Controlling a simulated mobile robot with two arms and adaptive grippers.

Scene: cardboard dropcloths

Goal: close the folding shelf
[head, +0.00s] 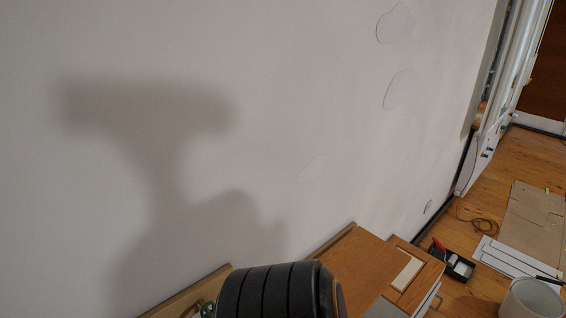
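At the bottom of the head view, against the white wall, stands low wooden furniture with a brown top panel (352,262). It may be the folding shelf, but the view cuts it off and I cannot tell whether it is open or closed. Beside it on the right is a lower wooden part (428,275) with a pale inset piece. A thin wooden edge (188,291) shows at the lower left. A dark ribbed cylinder hides the space between. Neither of my grippers is in view.
The white wall (270,130) fills most of the view and carries a broad shadow. On the wood floor at right lie a black tray (460,266), a cable (478,223), a white panel (515,262) and cardboard (525,220). A white bucket (530,300) stands at the lower right.

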